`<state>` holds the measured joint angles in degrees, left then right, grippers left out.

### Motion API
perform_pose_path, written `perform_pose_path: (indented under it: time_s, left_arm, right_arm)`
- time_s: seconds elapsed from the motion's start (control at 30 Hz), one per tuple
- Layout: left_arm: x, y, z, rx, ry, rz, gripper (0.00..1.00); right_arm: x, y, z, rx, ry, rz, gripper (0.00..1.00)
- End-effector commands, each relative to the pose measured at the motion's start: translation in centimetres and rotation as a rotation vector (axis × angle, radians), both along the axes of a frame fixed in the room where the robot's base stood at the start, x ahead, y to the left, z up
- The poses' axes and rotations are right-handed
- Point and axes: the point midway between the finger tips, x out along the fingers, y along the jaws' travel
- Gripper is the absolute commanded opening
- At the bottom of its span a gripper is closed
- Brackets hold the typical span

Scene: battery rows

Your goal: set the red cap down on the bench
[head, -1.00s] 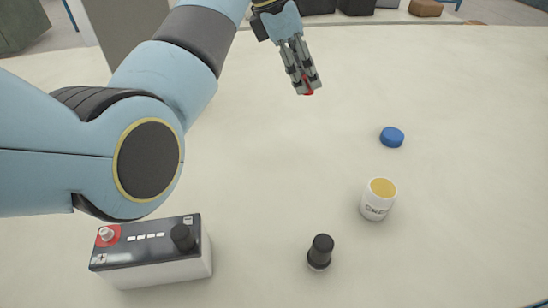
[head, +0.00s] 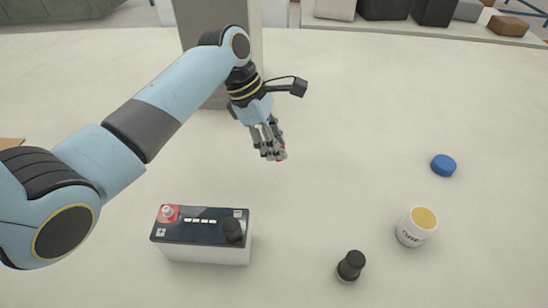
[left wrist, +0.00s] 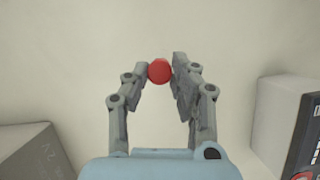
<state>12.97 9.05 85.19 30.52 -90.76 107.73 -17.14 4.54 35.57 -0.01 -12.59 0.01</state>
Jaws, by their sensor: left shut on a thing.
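In the left wrist view the round red cap (left wrist: 160,72) sits between the fingertips of the gripper (left wrist: 160,75). Pale bench surface (head: 330,190) lies beneath and around it. I cannot tell whether the cap touches the bench. My right gripper is not in view.
A battery (head: 200,252) with a red terminal and a black cap stands nearer, left of the gripper. A black-topped small object (head: 350,266), a white jar (head: 412,232) and a blue lid (head: 443,165) stand to the right. Bench around the gripper is clear.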

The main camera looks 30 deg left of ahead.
Motion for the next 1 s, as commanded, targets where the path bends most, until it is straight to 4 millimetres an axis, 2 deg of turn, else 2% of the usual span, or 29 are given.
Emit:
perform_pose_path:
  time_s: [0.13,0.3,0.4,0.7,0.73,0.9,1.0]
  left_arm:
    - [0.1,0.7,-0.9,-0.001,0.003,0.001,0.00]
    - [0.1,0.7,-3.6,0.000,0.004,0.002,0.00]
    - [0.1,0.7,-4.4,0.000,0.002,0.000,0.00]
    - [0.1,0.6,-4.5,0.001,0.001,0.000,0.00]
    - [0.1,0.6,-4.5,0.001,0.001,0.000,0.26]
    - [0.1,0.6,-4.5,0.001,0.001,0.000,0.48]
    - [0.1,0.6,-4.5,0.001,0.001,0.000,0.48]
  right_arm:
    - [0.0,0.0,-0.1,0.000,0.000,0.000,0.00]
    - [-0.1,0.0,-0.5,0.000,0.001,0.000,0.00]
    - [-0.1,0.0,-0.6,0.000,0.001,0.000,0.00]
    - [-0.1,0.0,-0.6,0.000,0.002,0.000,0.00]
    - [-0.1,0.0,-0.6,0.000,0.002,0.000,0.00]
    - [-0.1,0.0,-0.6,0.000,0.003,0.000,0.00]
    - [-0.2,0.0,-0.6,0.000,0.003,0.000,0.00]
